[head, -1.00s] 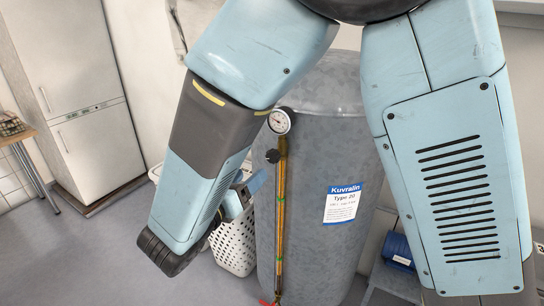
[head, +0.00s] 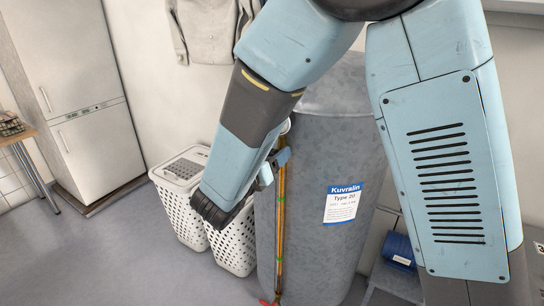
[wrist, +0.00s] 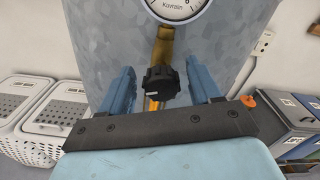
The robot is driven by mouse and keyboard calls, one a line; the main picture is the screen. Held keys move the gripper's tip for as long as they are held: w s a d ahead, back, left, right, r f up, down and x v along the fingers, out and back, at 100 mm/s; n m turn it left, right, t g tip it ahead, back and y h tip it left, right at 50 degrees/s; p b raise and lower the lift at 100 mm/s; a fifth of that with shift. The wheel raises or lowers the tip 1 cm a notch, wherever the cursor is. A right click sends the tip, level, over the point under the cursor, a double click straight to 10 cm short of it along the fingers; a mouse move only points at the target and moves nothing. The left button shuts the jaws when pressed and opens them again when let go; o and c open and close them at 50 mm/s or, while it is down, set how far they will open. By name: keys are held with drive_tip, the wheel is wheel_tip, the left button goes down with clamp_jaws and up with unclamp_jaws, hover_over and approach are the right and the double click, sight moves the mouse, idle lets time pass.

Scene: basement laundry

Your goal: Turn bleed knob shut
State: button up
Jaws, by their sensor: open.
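The bleed knob (wrist: 160,86) is black and lobed with a pale mark on its face. It sits on a brass fitting (wrist: 162,45) below the round gauge (wrist: 178,6) in the wrist view. My gripper (wrist: 161,76) is open, with one blue finger left of the knob and one right of it. I see a gap on each side; whether the fingertips reach as far as the knob, I cannot tell. In the head view my gripper (head: 271,168) is at the upper end of the brass pipe (head: 281,220), and my arm hides the knob.
The grey tank (head: 310,235) with a Kuvralin label (head: 341,204) stands behind the pipe. White laundry baskets (head: 232,245) stand to its left. A blue object (head: 398,250) lies at its right. Dark bins (wrist: 295,115) show at right in the wrist view.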

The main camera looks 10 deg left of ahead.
drive_tip(key=shift+c, duration=0.4)
drive_tip(key=c, duration=0.9)
drive_tip(key=shift+c, duration=0.2)
drive_tip(key=shift+m, duration=0.4)
drive_tip(key=m, duration=0.4)
drive_tip(key=shift+r+m, duration=0.1)
drive_tip(key=shift+m, duration=0.2)
drive_tip(key=m, duration=0.5)
drive_tip(key=shift+d, duration=0.15)
drive_tip(key=m, duration=0.5)
drive_tip(key=shift+m, duration=0.4)
drive_tip(key=m, duration=0.5)
drive_tip(key=shift+s+d+f+m, duration=0.1)
drive_tip(key=shift+d+f+m, duration=0.05)
drive_tip(key=shift+f+m, duration=0.2)
drive_tip(key=shift+f, duration=0.1)
